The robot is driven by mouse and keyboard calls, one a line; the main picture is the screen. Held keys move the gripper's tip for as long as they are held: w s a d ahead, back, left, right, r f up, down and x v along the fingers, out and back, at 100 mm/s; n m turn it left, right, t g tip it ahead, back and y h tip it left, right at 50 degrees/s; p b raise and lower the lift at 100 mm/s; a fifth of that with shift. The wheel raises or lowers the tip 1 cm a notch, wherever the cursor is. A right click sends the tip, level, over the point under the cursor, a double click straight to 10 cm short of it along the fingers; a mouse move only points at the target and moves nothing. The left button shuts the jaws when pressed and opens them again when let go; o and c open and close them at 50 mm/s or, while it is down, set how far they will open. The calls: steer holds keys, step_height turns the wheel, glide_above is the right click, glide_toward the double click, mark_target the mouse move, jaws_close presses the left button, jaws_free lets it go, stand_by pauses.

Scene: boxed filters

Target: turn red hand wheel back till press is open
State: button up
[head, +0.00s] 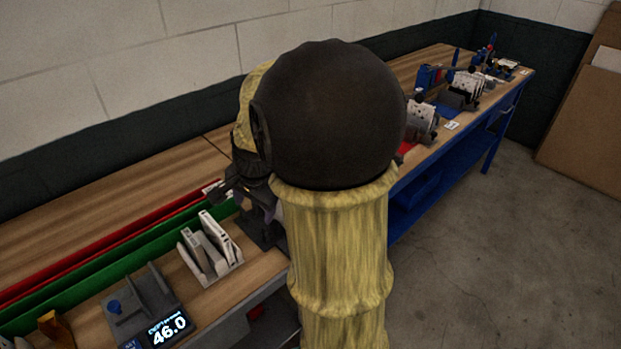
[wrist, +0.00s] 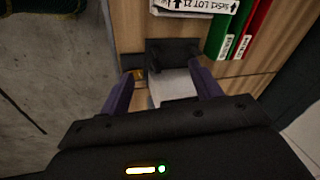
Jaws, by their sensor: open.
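I cannot make out a red hand wheel in either view. In the wrist view my gripper (wrist: 163,73) is open, its two purple fingers spread apart. Between and beyond them is a dark block-shaped fixture (wrist: 172,50) with a pale grey block (wrist: 172,86) in front of it. This may be the press, but I cannot tell whether it is open. I see no contact between the fingers and it. In the head view my yellow-sleeved arm and its dark joint cover the middle of the bench. Part of a dark fixture (head: 262,232) shows beside the arm.
Long red (head: 120,238) and green (head: 115,258) trays lie along the bench. A white rack (head: 211,247) and a display reading 46.0 (head: 168,329) stand at the front left. Several devices crowd the far bench. Bare floor (head: 470,240) lies to the right.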

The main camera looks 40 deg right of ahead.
steer(key=w+d+m+b, duration=0.1)
steer(key=d+m, duration=0.2)
steer(key=w+d+r+m+b, duration=0.1)
steer(key=d+m, duration=0.3)
steer(key=w+d+r+m+b, duration=0.1)
steer(key=w+d+m, duration=0.1)
steer(key=d+m, duration=0.2)
steer(key=shift+r+t, duration=0.2)
steer(key=shift+t, duration=0.1)
steer(key=d+r+m+b, duration=0.3)
steer(key=d+r+m, duration=0.1)
steer(key=d+m, duration=0.8)
steer(key=shift+s+r+m+t, duration=0.2)
steer(key=shift+m+t, duration=0.1)
steer(key=shift+t, duration=0.1)
steer(key=shift+d+f, duration=0.1)
steer(key=shift+f, duration=0.05)
steer(key=b+x, duration=0.1)
steer(key=x, duration=1.6)
steer(key=shift+w+d+f, duration=0.1)
steer(key=shift+w+d, duration=0.05)
steer(key=shift+d, duration=0.05)
steer(key=shift+d, duration=0.1)
